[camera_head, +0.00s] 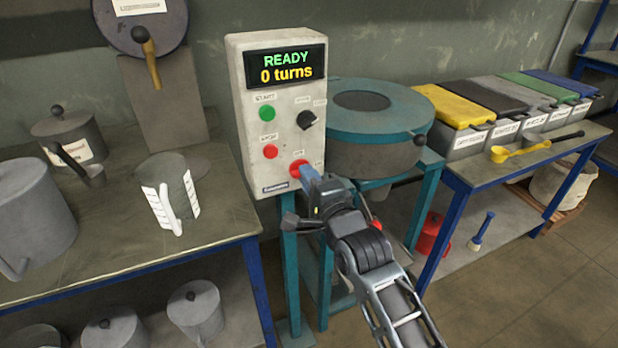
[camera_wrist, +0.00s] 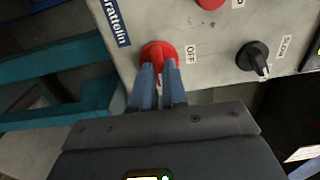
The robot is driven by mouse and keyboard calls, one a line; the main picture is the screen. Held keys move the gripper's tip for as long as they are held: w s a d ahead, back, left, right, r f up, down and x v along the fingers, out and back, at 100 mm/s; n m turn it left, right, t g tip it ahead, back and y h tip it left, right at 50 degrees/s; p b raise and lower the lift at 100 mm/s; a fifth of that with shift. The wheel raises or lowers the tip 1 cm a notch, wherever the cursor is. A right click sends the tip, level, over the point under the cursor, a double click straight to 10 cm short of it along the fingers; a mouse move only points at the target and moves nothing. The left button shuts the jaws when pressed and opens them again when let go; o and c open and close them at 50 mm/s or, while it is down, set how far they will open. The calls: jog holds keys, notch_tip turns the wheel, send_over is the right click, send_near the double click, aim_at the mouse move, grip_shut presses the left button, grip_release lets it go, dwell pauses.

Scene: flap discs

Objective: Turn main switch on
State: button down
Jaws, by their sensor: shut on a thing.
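The red main switch (camera_head: 298,167) is at the lower right of the grey control box (camera_head: 250,110). My gripper (camera_head: 309,177) reaches it from the lower right. In the wrist view, the two blue fingers of my gripper (camera_wrist: 160,82) are close together on the handle of the red main switch (camera_wrist: 158,51). An "OFF" label (camera_wrist: 191,55) is beside the switch. The fingers hide part of the handle, so its exact angle is hard to tell. The box's display (camera_head: 287,66) is lit and reads "READY" and "0 turns".
The box also carries a green button (camera_head: 267,113), a red button (camera_head: 270,152) and a black knob (camera_head: 306,120). A teal-lidded drum machine (camera_head: 375,140) stands right behind my gripper. A table with containers is at left, and a bench with lidded bins is at right.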

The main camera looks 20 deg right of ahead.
jog(key=shift+f, duration=0.1)
jog(key=c, duration=1.2)
grip_release()
jog(key=shift+o, duration=0.2)
jog(key=s, duration=0.7)
jog(key=shift+s, duration=0.4)
